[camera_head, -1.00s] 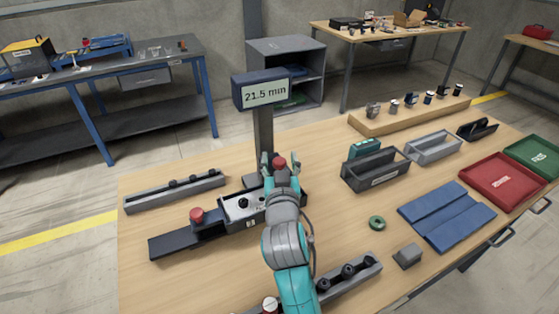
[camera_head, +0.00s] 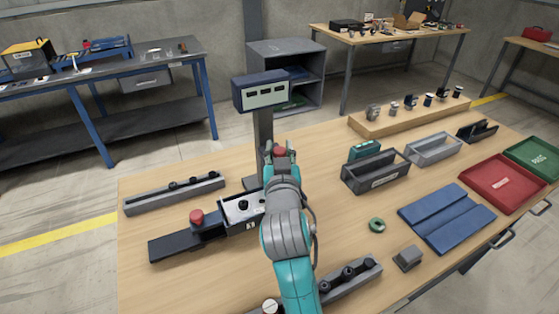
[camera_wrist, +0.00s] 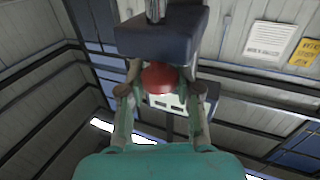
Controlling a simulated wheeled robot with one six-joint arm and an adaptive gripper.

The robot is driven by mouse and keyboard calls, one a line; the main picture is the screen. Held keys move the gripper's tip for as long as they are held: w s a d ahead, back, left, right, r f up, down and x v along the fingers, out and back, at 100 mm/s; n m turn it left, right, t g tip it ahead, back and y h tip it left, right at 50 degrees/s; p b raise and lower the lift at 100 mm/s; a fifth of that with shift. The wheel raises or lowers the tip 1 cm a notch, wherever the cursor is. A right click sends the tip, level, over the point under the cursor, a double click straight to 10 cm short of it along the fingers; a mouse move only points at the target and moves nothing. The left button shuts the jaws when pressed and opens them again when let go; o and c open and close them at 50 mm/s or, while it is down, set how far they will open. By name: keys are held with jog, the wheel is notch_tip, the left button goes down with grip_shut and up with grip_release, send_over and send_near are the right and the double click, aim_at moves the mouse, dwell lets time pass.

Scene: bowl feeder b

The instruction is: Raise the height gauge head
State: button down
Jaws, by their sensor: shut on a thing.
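The height gauge stands on the table with a dark upright column (camera_head: 263,135) and a display box (camera_head: 263,91) on top. The display shows several dashes instead of a number. My gripper (camera_head: 279,151) is in front of the column, shut on the red knob (camera_head: 280,153) of the gauge head. In the wrist view the red knob (camera_wrist: 160,79) sits between the two fingers, below a dark block (camera_wrist: 161,38) in the picture. My arm hides the lower part of the gauge head and its base.
A grey fixture with a white-topped block (camera_head: 241,208) and a red knob (camera_head: 196,216) lies left of my arm. A dark open bin (camera_head: 376,178), a blue folded mat (camera_head: 447,215) and a green ring (camera_head: 377,225) lie to the right.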

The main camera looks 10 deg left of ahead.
jog(key=shift+r, duration=0.35)
jog(key=c, duration=0.8)
grip_release()
jog(key=shift+f, duration=0.1)
jog(key=shift+s, duration=0.2)
jog(key=s+d, duration=0.2)
jog(key=s, duration=0.9)
jog(key=shift+s+d, duration=0.2)
jog(key=shift+s, duration=0.1)
